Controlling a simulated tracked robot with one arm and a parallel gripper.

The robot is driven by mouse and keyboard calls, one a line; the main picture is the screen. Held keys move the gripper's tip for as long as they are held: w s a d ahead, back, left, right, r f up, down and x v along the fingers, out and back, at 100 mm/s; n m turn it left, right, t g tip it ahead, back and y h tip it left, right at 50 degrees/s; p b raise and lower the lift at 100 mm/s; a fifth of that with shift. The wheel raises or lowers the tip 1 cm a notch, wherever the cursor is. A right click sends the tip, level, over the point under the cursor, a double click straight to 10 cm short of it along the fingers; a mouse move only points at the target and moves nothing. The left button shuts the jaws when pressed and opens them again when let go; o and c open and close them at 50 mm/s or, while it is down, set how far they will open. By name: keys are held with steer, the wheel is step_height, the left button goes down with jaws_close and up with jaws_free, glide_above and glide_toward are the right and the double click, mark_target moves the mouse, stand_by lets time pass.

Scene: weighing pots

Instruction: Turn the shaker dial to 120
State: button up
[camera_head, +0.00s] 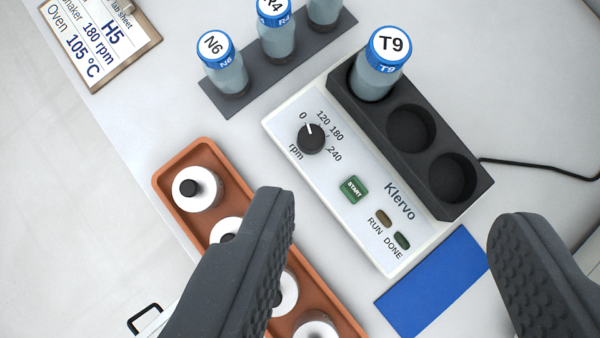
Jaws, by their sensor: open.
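The shaker (330,200) is a white box with a black rack, lying diagonally in the middle of the view. Its black dial (311,138) has a white pointer line aimed at the 0 mark. The marks 120, 180 and 240 run around the dial's right side. A green START button (353,189) and the RUN and DONE lamps sit lower on the panel. My gripper (390,270) is open and empty, its two dark fingers wide apart in the lower part of the view. Neither finger is at the dial.
A bottle T9 (379,65) stands in the rack; its other two wells are empty. Bottles N6 (222,65) and R4 (277,35) stand on a dark strip. A blue mat (435,285), a clipboard (140,25) and a cable (540,168) lie nearby.

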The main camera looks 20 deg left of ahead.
mark_target(311, 138)
steer(key=w+a+f+g, duration=0.1)
steer(key=w+f, duration=0.2)
steer(key=f, duration=0.6)
steer(key=w+a+f+n+g, duration=0.1)
steer(key=w+a+f, duration=0.1)
steer(key=f, duration=0.7)
steer(key=w+a+f+g, duration=0.1)
steer(key=w+f, duration=0.3)
steer(key=f, duration=0.5)
steer(key=shift+a+f+n+g+y+p, duration=0.3)
steer(key=shift+f+n+y+p, duration=0.05)
steer(key=shift+f+n+y, duration=0.05)
steer(key=c, duration=1)
